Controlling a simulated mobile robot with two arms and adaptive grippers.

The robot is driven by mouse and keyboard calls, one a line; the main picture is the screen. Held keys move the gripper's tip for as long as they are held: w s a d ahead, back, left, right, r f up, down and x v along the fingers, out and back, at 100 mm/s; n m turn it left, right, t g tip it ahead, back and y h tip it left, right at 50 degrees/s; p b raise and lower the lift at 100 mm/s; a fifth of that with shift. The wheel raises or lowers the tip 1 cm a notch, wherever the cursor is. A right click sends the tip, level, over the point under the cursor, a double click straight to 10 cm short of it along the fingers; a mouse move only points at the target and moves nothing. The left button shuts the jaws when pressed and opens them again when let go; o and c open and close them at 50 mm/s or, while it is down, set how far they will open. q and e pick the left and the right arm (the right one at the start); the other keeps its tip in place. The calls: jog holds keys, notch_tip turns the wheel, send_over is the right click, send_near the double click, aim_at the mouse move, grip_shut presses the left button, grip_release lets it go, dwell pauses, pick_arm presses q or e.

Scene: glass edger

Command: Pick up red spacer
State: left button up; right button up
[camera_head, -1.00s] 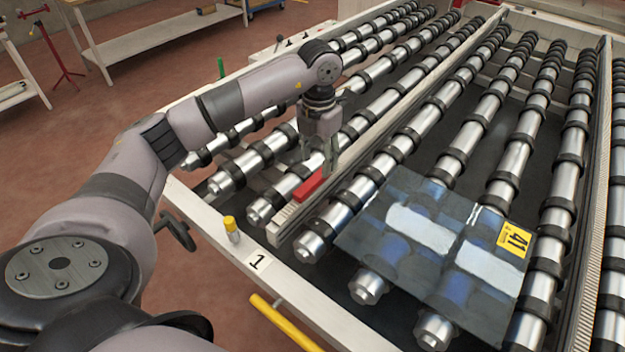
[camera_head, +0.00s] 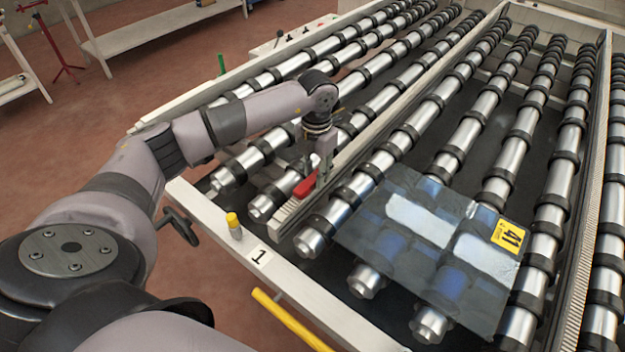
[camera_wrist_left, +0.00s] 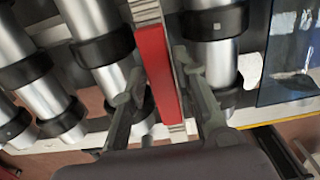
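The red spacer (camera_head: 306,185) is a small flat bar lying along the top of the pale rail between the rollers, near the front end. In the left wrist view the spacer (camera_wrist_left: 158,75) runs lengthwise between the two fingers. My left gripper (camera_head: 316,178) points down at the spacer and hides part of it. In the left wrist view the left gripper (camera_wrist_left: 160,82) is open, with one finger on each side of the spacer and gaps visible on both sides. My right gripper is in neither view.
A dark glass sheet (camera_head: 425,245) with a yellow 41 label lies on the rollers to the right. The pale rail (camera_head: 287,213) runs between roller rows. A yellow-capped post (camera_head: 233,222) stands on the front frame edge, and a yellow bar (camera_head: 290,320) sticks out in front.

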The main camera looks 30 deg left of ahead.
pick_arm(q)
jog(key=c, duration=0.5)
jog(key=shift+c, duration=0.2)
